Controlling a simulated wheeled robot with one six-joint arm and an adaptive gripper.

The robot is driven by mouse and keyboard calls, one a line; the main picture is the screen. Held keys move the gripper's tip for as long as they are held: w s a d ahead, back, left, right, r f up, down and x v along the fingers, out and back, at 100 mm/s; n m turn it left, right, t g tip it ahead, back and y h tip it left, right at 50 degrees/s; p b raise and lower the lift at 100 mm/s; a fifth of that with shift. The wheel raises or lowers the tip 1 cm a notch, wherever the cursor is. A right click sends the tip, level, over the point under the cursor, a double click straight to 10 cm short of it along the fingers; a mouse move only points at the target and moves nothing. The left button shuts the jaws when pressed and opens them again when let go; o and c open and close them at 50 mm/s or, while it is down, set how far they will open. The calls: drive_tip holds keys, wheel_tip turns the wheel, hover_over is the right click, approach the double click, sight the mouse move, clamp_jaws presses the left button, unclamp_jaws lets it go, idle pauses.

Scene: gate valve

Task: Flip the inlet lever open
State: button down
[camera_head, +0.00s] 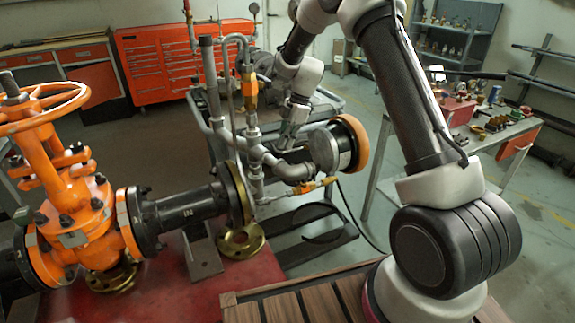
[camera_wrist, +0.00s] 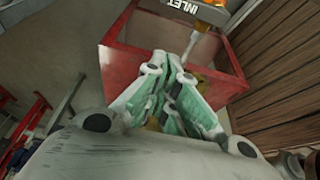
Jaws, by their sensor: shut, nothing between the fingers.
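A dark tag reading INLET (camera_wrist: 185,10) shows at the top of the wrist view, with a bit of orange beside it. A thin grey rod (camera_wrist: 204,45) runs down from the tag towards my fingertips; I cannot tell whether it is the lever or whether they touch. My gripper (camera_wrist: 172,62) is shut and empty, its green-padded fingers together. In the head view my gripper (camera_head: 291,122) is among the grey pipes, its tips partly lost against them. A small orange-yellow fitting (camera_head: 303,188) sits low on the pipework; I cannot tell if it is the inlet lever.
A large orange gate valve (camera_head: 88,225) with a handwheel stands at left on the red base (camera_head: 185,285). A round dark body with an orange rim (camera_head: 350,145) is close right of my gripper. A wooden deck (camera_head: 300,302) lies in front. A workbench (camera_head: 485,130) stands at right.

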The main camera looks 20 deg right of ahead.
idle(0.3)
wheel_tip(320, 180, down, 10)
drive_tip(key=shift+d+r, duration=0.25)
drive_tip(key=shift+d, duration=0.1)
idle(0.3)
